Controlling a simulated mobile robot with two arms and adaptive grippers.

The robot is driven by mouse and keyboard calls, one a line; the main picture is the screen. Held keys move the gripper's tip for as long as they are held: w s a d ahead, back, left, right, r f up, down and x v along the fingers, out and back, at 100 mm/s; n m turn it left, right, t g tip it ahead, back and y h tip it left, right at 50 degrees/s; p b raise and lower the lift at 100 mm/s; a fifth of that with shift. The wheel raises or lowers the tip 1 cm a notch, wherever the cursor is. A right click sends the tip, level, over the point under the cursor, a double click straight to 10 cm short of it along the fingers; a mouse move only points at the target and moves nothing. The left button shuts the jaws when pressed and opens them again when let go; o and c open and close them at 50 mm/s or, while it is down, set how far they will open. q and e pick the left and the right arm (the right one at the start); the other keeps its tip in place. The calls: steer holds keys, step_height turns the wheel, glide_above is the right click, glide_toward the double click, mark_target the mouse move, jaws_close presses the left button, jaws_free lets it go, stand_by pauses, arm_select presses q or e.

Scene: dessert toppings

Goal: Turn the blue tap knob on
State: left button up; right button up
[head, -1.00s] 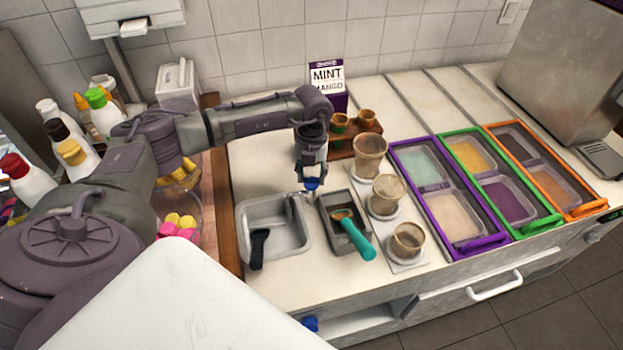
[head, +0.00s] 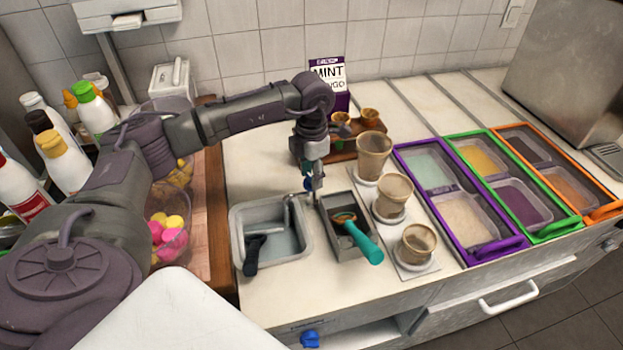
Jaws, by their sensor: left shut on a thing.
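The blue tap knob (head: 308,184) sits on the counter behind the small metal sink (head: 236,222), close to the tap spout (head: 288,208). My left gripper (head: 314,182) comes down from above and is shut on the knob, with its fingers hiding part of it. The sink's inside looks bluish grey at its right side; I cannot tell for sure whether water is running. My right gripper is not in view.
A black-handled tool (head: 255,254) leans in the sink. A grey tray (head: 345,248) with a teal-handled scoop (head: 362,242) stands right of it. Several cups, including one cup (head: 374,155), stand further right. Another blue knob (head: 309,339) is on the counter's front.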

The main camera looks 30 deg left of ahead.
arm_select(q)
steer(key=shift+m+b, duration=0.7)
steer(key=shift+m, duration=0.5)
steer(key=shift+r, duration=0.1)
steer(key=o, duration=1.1)
steer(key=shift+o, duration=0.2)
step_height(320, 180, up, 12)
